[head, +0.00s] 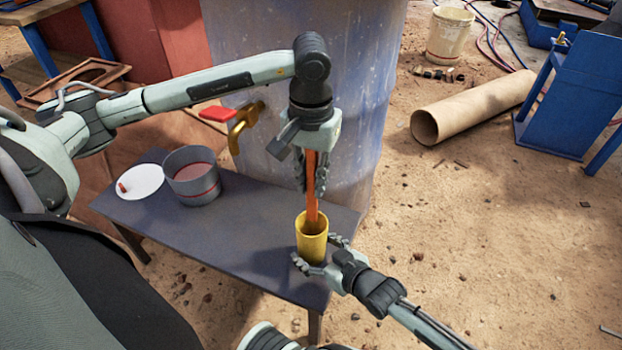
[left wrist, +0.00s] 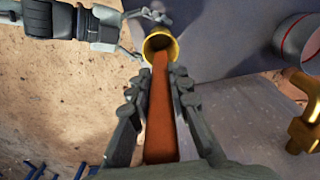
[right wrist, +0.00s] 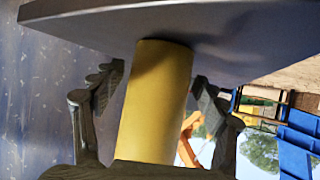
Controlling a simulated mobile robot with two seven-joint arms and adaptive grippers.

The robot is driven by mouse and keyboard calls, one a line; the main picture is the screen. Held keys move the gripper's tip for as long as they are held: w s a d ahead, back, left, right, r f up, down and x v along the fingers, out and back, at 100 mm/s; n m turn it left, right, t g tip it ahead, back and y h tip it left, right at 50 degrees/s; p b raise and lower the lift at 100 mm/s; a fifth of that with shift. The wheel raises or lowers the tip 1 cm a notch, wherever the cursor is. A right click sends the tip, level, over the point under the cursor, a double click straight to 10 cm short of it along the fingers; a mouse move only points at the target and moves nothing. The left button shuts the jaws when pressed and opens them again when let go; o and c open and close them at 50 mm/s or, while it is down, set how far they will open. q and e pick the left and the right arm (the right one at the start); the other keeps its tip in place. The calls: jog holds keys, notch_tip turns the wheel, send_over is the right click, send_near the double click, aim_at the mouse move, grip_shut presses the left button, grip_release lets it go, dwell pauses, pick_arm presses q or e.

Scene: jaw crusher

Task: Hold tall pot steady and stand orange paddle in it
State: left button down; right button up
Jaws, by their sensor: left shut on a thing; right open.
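The tall pot is a yellow cylinder (head: 312,248) standing upright near the right end of a dark table. Its mouth shows in the left wrist view (left wrist: 160,40), its side in the right wrist view (right wrist: 155,105). My left gripper (head: 311,185) points down above the pot, shut on the orange paddle (head: 312,208). The paddle hangs nearly upright, its lower end at the pot's mouth; how deep it reaches is unclear. In the left wrist view the paddle (left wrist: 160,115) runs between the fingers. My right gripper (right wrist: 157,95) is open, fingers either side of the pot, with visible gaps.
On the table (head: 245,225) stand a grey pot with a red band (head: 193,178) and a white disc (head: 140,183). A big blue-grey drum (head: 355,110) with a brass tap (head: 243,125) stands close behind. A cardboard tube (head: 470,108) lies on the sandy ground.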

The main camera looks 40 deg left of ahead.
jog(key=shift+c, duration=0.6)
jog(key=c, duration=0.7)
jog(key=shift+o, duration=0.2)
dwell(0.8)
